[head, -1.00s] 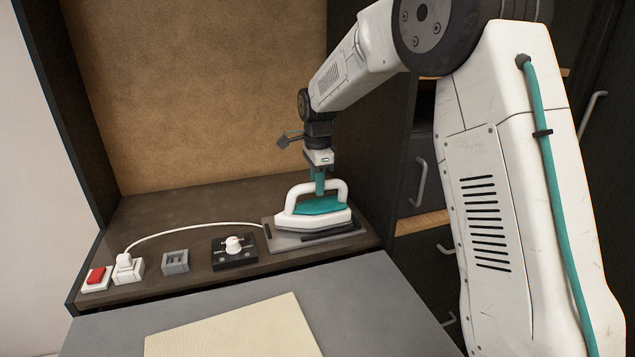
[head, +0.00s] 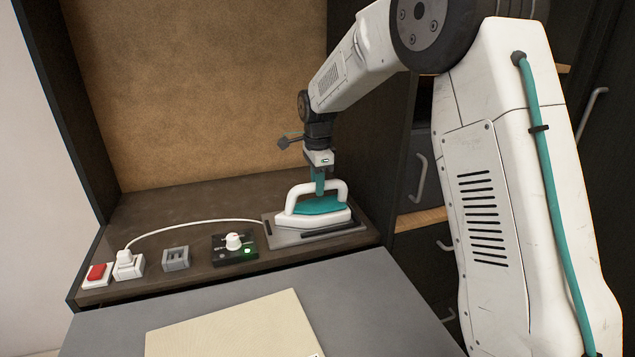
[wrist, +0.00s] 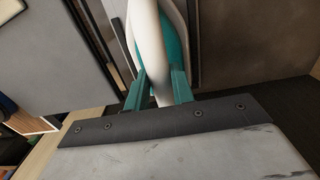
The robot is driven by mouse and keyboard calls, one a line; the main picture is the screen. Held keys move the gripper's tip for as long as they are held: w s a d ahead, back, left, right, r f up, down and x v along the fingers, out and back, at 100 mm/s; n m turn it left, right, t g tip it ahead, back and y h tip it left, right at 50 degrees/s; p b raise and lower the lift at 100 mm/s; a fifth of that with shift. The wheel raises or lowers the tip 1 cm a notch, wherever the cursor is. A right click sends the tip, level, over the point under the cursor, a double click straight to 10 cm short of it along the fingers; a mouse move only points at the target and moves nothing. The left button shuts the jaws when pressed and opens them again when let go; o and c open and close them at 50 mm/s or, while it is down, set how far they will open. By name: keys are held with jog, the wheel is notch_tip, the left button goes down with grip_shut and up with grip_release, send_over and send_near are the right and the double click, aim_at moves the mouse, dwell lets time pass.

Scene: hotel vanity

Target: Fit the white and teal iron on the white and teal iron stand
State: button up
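The white and teal iron (head: 319,216) sits on its stand (head: 287,239), a flat grey base on the dark counter at the right. The iron looks level, with its handle upward. My gripper (head: 319,190) reaches down from above to the handle. In the wrist view the teal fingers of my gripper (wrist: 158,92) lie on both sides of the iron's white handle (wrist: 150,45), close against it. The underside of the iron and its exact seat on the stand are hidden.
A black control box (head: 235,248) with a white knob and a lit green light stands left of the stand. Further left are a grey socket (head: 176,258), a white plug (head: 129,264) with a cord, and a red switch (head: 97,273). A cream board (head: 235,330) lies in front.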

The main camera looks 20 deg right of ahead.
jog(key=o, duration=0.5)
jog(key=shift+f, duration=0.1)
notch_tip(320, 180, up, 8)
jog(key=shift+s+f+n, duration=0.15)
jog(key=shift+n, duration=0.75)
jog(key=s+d+r+n, duration=0.1)
jog(key=s+n, duration=0.4)
jog(key=s, duration=0.9)
jog(key=s+d+r+n+t, duration=0.1)
jog(key=s+n, duration=0.4)
jog(key=s, duration=0.9)
jog(key=s+d+r+n, duration=0.1)
jog(key=s+n, duration=0.5)
jog(key=s, duration=0.8)
jog(key=shift+s, duration=0.35)
